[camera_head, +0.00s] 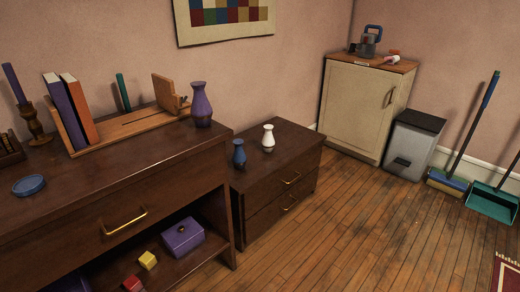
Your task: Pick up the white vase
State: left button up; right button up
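The white vase (268,138) stands upright on top of the low dark wooden drawer cabinet (290,158), near the middle of the picture. A dark blue vase (239,154) stands upright just to its left on the same top, with a small gap between them. A larger purple vase (201,105) stands on the right end of the taller dresser to the left. Neither of my grippers shows in the head view.
The taller dresser (100,178) holds a book rack (130,124), a candlestick (32,122) and a blue dish (28,185). Its open shelf holds a purple box (183,236). A cream cabinet (358,110), bin (413,145) and broom (470,140) stand at the right. The wooden floor (350,230) in front is clear.

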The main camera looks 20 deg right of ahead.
aim_at(268, 143)
jog(key=i+l+z, duration=0.55)
jog(key=z, duration=0.15)
jog(key=i+l+z, duration=0.45)
jog(key=i, duration=0.35)
jog(key=i+l+z, duration=0.15)
jog(key=i, duration=0.3)
